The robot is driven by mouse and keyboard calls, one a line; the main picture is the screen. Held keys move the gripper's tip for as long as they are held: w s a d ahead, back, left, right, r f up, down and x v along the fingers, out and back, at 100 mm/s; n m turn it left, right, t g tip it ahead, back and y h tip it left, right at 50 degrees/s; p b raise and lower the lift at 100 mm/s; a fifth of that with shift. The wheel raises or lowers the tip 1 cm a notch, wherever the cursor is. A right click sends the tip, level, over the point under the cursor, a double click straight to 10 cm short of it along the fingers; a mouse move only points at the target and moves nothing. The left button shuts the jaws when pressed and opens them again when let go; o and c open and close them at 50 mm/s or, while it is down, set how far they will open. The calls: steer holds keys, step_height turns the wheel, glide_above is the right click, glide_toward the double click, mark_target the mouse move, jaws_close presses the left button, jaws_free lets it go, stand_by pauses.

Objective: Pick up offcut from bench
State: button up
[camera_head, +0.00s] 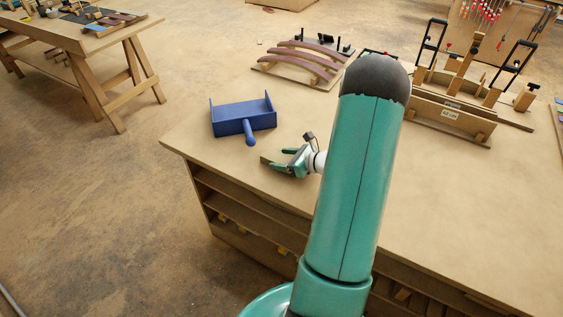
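The bench (480,190) is a wide, light-brown worktop with open shelves below. My gripper (276,159) is low over its left part, just right of the blue dustpan-like scoop, pointing left. Its two green fingers look spread apart, with a gap between the tips. A small dark brownish patch shows by the lower finger; I cannot tell whether it is an offcut, a shadow or part of the finger. No other piece is clearly an offcut. My large green arm link hides the middle of the bench.
The blue scoop (243,117) with its handle lies close to my gripper. A rack of curved brown laminations (312,60) stands at the back. Clamped wooden forms (440,110) stand back right. Another worktable (90,45) is at far left. The bench's right front is clear.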

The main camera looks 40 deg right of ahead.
steer(key=c, duration=0.8)
steer(key=shift+c, duration=0.2)
steer(key=shift+r, duration=0.1)
